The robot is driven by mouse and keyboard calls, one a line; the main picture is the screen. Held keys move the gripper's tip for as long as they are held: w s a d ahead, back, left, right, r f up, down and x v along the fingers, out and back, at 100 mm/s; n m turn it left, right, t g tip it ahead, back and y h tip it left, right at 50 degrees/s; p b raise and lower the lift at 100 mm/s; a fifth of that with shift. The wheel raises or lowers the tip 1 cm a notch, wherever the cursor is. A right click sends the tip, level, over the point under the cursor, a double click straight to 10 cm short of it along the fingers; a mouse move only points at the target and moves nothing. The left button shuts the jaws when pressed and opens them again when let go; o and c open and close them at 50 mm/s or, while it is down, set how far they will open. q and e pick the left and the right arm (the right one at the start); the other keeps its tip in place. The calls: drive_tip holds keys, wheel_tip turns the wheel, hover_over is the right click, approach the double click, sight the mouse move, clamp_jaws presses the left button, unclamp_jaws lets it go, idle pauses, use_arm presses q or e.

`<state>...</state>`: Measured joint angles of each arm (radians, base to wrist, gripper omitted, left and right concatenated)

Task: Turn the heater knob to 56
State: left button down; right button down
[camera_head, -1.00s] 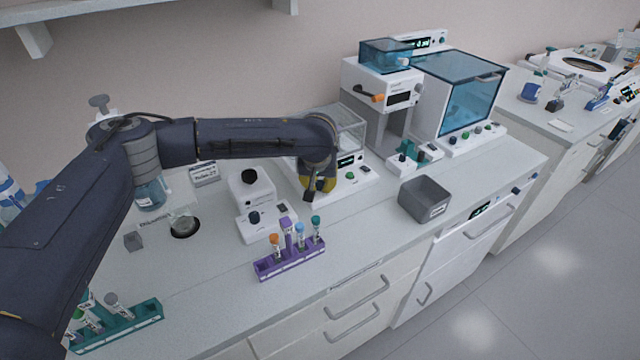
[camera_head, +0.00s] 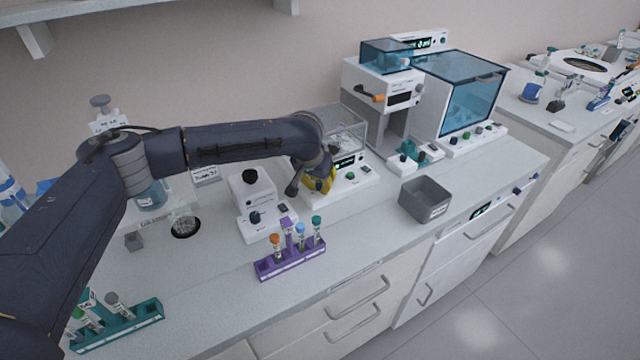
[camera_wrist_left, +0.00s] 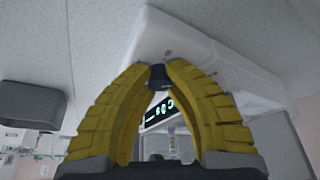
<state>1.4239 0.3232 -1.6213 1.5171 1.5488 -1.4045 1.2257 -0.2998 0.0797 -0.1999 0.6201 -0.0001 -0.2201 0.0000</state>
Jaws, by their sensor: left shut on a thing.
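The heater is a white unit (camera_head: 372,182) with a clear box on top and a small lit green display (camera_head: 344,162). My left gripper (camera_head: 318,183), with yellow fingers, is at the left part of its front. In the left wrist view, the yellow fingertips (camera_wrist_left: 158,72) close on a small dark knob (camera_wrist_left: 159,79) on the white front. The lit display (camera_wrist_left: 160,112) shows between the fingers, but its digits are too tilted and small to read surely. In the head view the gripper hides the knob. My right gripper is not in view.
A purple rack (camera_head: 290,262) with several capped tubes stands in front of the gripper. A grey bin (camera_head: 425,199) is to the right, and a white device with a dark knob (camera_head: 254,217) to the left. A teal rack (camera_head: 118,325) stands at the front left.

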use_arm(q)
drive_tip(key=shift+s+f, duration=0.15)
drive_tip(key=shift+f, duration=0.05)
drive_tip(key=c, duration=1.3)
unclamp_jaws()
drive_tip(key=shift+r, duration=0.1)
drive_tip(key=shift+o, duration=0.6)
drive_tip(key=shift+w+a+r, duration=0.15)
drive_tip(key=shift+w, duration=0.05)
drive_tip(key=shift+r, duration=0.1)
drive_tip(key=shift+r, duration=0.25)
drive_tip(key=shift+s+v, duration=0.15)
drive_tip(key=shift+v, duration=1.65)
drive_tip(key=shift+s+v, duration=0.15)
drive_tip(key=shift+v, duration=1.65)
